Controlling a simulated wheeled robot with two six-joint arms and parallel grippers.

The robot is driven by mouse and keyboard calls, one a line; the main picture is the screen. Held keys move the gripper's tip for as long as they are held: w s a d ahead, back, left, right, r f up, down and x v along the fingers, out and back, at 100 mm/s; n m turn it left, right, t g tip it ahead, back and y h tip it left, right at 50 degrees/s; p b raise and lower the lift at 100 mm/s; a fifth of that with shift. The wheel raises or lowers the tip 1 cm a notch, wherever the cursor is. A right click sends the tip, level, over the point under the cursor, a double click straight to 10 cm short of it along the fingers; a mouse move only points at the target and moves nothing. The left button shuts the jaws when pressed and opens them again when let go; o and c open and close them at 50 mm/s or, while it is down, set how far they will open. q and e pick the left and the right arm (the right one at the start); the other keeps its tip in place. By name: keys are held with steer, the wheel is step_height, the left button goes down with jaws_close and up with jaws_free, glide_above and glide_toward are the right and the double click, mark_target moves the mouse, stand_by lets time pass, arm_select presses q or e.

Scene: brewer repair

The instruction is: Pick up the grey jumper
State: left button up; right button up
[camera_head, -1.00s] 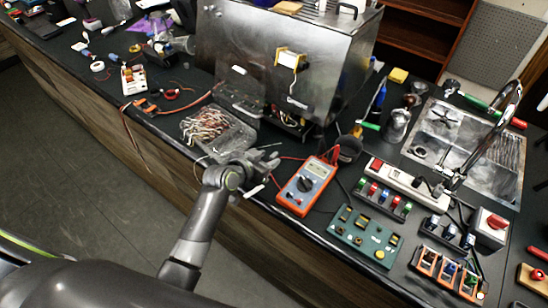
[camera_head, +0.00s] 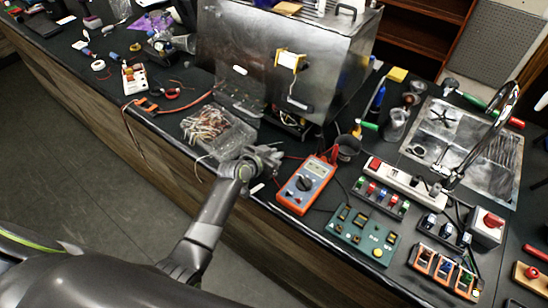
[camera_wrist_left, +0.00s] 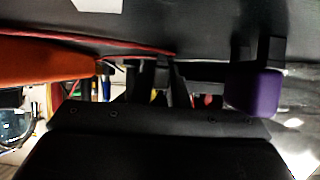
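I cannot clearly pick out the grey jumper. A small pale strip (camera_head: 257,188) lies on the dark counter between my left gripper and the orange multimeter (camera_head: 305,186); I cannot tell whether it is the jumper. A clear tray (camera_head: 240,138) of tangled wires (camera_head: 205,122) is left of the gripper. My left gripper (camera_head: 277,158) is low over the counter's front edge, fingers slightly apart, with nothing visible between them. The left wrist view shows the dark gripper body, an orange shape (camera_wrist_left: 45,62) at left and an unidentified purple block (camera_wrist_left: 254,91) at right. My right gripper is not in view.
A steel brewer (camera_head: 270,60) stands behind the tray. A green circuit board (camera_head: 362,235), switch blocks and a power strip (camera_head: 408,180) crowd the right, before a sink (camera_head: 465,145). A metal cup (camera_head: 348,147) stands behind the multimeter. Small parts clutter the far left.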

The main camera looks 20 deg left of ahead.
arm_select(q)
jaws_close()
steer(key=shift+r, duration=0.1)
